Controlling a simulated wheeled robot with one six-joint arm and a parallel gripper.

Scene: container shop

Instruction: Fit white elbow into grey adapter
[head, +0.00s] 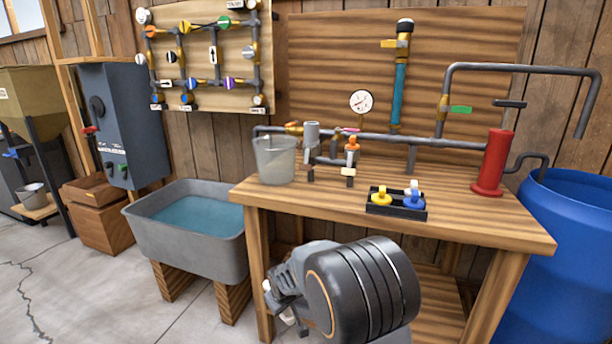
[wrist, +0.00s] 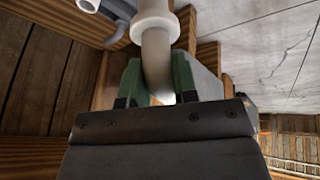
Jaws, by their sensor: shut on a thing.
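My gripper (wrist: 157,86) is shut on a white elbow (wrist: 155,45), which sits between its green finger pads. The elbow's wide collar points away from the pads. In the head view my gripper (head: 282,300) hangs low in front of the workbench, left of my dark wrist, and only small white bits of the elbow (head: 267,286) show. A grey upright fitting (head: 311,134) stands on the bench pipework, apart from my gripper; I cannot tell for sure that it is the grey adapter. Grey piping (wrist: 116,12) shows at the top of the wrist view.
The workbench (head: 480,228) carries a translucent bucket (head: 274,160), a black tray (head: 396,212) with yellow, white and blue parts, and a red cylinder (head: 492,162). A grey water tub (head: 188,242) stands left and a blue barrel (head: 570,245) right. The front right bench top is clear.

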